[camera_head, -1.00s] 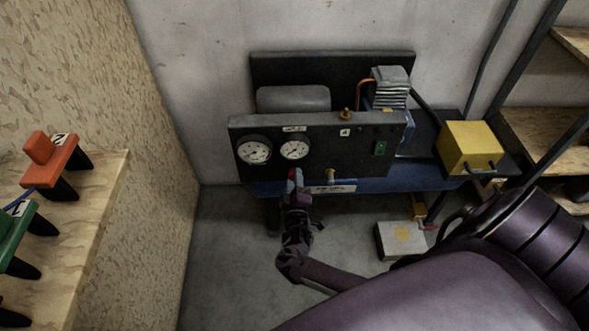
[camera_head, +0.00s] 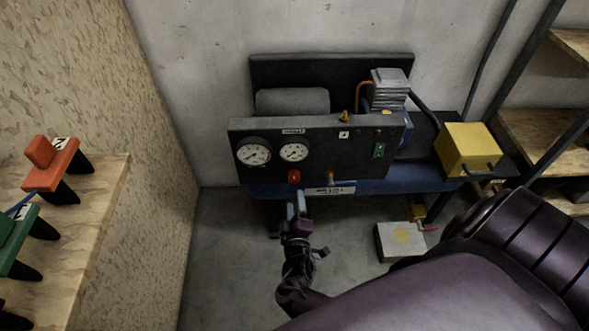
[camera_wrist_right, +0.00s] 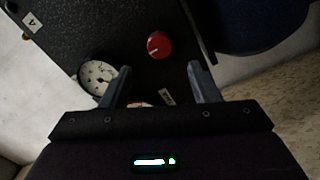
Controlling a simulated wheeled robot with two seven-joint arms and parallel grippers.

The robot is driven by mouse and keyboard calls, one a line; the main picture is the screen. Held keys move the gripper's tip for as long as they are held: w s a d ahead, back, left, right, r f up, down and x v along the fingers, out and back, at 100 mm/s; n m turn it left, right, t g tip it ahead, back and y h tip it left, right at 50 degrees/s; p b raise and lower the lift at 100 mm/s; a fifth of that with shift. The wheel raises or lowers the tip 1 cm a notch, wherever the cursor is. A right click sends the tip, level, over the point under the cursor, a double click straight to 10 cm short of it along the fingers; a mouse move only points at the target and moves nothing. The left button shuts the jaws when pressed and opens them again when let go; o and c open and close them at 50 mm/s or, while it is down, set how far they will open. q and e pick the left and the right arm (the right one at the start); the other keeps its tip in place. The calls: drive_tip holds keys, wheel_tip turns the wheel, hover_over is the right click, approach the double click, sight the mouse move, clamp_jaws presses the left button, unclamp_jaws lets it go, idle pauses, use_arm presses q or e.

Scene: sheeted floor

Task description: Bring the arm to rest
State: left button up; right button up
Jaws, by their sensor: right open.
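My right gripper (camera_head: 297,203) is below the front of the black compressor panel (camera_head: 335,150) in the head view, apart from it. In the right wrist view its two fingers (camera_wrist_right: 161,86) stand apart with nothing between them. A red knob (camera_head: 294,177) on the panel is just above the fingertips; it also shows in the right wrist view (camera_wrist_right: 158,45), beyond the fingers. Two white gauges sit above the knob, the left one (camera_head: 254,154) and the right one (camera_head: 294,152). My left gripper is not in view.
A wooden shelf (camera_head: 95,215) with orange and green clamp-like items is at left. The floor left of my gripper is clear.

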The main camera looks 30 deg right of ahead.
idle(0.5)
drive_tip(key=s+a+f+m+g+y+p, duration=0.1)
drive_tip(key=s+f+g+y, duration=0.2)
drive_tip(key=s+f, duration=0.6)
drive_tip(key=s+a+f+m+g+y, duration=0.1)
drive_tip(key=s+f+g+y, duration=0.3)
drive_tip(key=f, duration=0.8)
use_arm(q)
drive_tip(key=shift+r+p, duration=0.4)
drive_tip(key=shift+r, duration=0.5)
use_arm(e)
drive_tip(key=s+a+f+m+g+y, duration=0.1)
drive_tip(key=s+f+g, duration=0.2)
drive_tip(key=s, duration=0.8)
drive_tip(key=s+a+f+m+g+y, duration=0.1)
drive_tip(key=s+f+g, duration=0.3)
drive_tip(key=s, duration=0.8)
wheel_tip(320, 180, down, 3)
drive_tip(key=shift+s+a+r+y, duration=0.2)
drive_tip(key=shift+a+y, duration=0.1)
drive_tip(key=shift+a, duration=0.5)
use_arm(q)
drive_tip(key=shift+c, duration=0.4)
use_arm(e)
drive_tip(key=shift+c, duration=0.3)
